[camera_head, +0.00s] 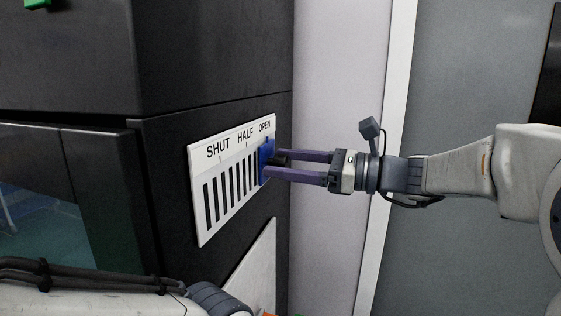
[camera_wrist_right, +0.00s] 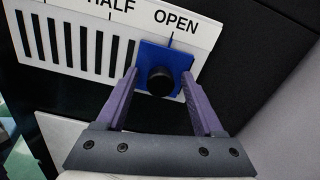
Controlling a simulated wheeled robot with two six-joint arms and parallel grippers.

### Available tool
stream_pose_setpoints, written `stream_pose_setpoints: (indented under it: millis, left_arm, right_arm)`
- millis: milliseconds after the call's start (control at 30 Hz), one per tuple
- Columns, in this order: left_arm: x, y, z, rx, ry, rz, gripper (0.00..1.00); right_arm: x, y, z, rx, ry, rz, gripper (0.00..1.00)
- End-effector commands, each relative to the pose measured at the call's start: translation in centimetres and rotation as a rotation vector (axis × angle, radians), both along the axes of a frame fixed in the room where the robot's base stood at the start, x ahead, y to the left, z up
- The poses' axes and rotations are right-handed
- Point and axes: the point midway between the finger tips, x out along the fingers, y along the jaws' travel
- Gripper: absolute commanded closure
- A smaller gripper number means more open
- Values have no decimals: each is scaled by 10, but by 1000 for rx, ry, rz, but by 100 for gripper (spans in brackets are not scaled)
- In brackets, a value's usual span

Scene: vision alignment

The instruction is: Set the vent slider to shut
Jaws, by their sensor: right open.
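The vent panel (camera_head: 200,222) is a white plate with black slots and the labels SHUT, HALF and OPEN, on a dark cabinet side. Its blue slider (camera_head: 267,153) sits under the OPEN mark, at the right end. In the right wrist view the slider (camera_wrist_right: 176,57) carries a round black knob (camera_wrist_right: 160,81). My right gripper (camera_head: 271,163) is open, with its purple fingers on either side of the knob. In the right wrist view a gap shows between the fingers (camera_wrist_right: 160,88) and the knob. My left gripper is not in view; only part of that arm shows at the bottom left.
The dark cabinet (camera_head: 215,60) fills the left, with a window (camera_head: 45,200) at its lower left. A second pale plate (camera_head: 250,270) is below the vent panel. A white post (camera_head: 385,150) and grey wall (camera_head: 470,80) stand behind my right arm.

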Motion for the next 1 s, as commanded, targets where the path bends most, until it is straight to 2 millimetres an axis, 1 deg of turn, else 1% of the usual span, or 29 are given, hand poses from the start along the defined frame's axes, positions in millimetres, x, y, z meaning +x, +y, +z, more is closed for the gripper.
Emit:
stream_pose_setpoints:
  millis: [33, 67, 100, 167, 200, 1000]
  left_arm:
    - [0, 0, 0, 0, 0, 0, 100]
    - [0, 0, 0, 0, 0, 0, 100]
    - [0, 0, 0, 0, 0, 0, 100]
    - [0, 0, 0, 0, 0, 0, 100]
    - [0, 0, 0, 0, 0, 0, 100]
    - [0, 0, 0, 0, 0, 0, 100]
  right_arm:
    - [0, 0, 0, 0, 0, 0, 42]
    - [0, 0, 0, 0, 0, 0, 54]
    - [0, 0, 0, 0, 0, 0, 69]
    - [0, 0, 0, 0, 0, 0, 92]
    - [0, 0, 0, 0, 0, 0, 100]
    - [0, 0, 0, 0, -1, 0, 100]
